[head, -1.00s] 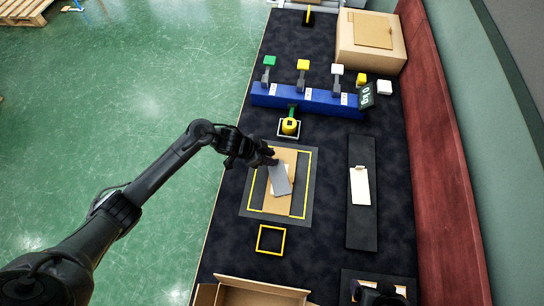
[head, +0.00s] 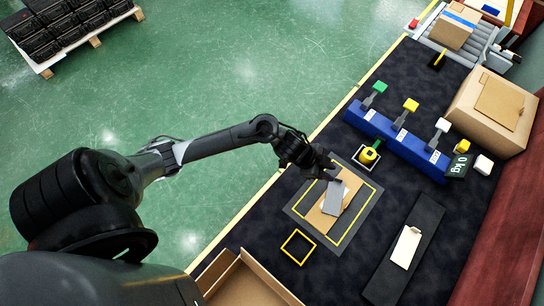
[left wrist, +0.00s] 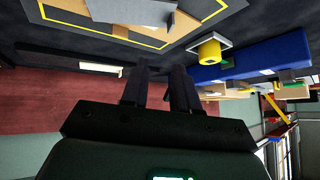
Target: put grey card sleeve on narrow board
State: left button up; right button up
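The grey card sleeve (head: 336,198) lies tilted on a brown cardboard piece (head: 322,219) inside the yellow outline of a dark mat (head: 298,208). The narrow board (head: 386,282) is long and black, right of the mat, with a white card (head: 406,247) on it. My left gripper (head: 327,169) is at the sleeve's far end in the head view. In the left wrist view its two fingers (left wrist: 161,70) stand apart with nothing visible between them, and a grey piece (left wrist: 178,24) shows beyond them at the top. My right gripper is not in view.
A blue rack (head: 392,138) with coloured paddles and a 0 kg display (head: 458,165) stands behind the mat. A yellow cylinder (head: 369,156) sits before it. A yellow square frame (head: 298,246) and open box (head: 245,281) are nearer. Dark table surface lies between mat and board.

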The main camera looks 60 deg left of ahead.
pick_arm(q)
jog(key=s+a+r+n+g+y, duration=0.1)
jog(key=s+n, duration=0.3)
jog(key=s, duration=0.6)
jog(key=s+a+r+n+g+y, duration=0.1)
jog(key=s+n+y, duration=0.3)
jog(key=s, duration=0.7)
jog(key=shift+s+g, duration=0.25)
jog(key=shift+g, duration=0.25)
jog(key=shift+r, duration=0.1)
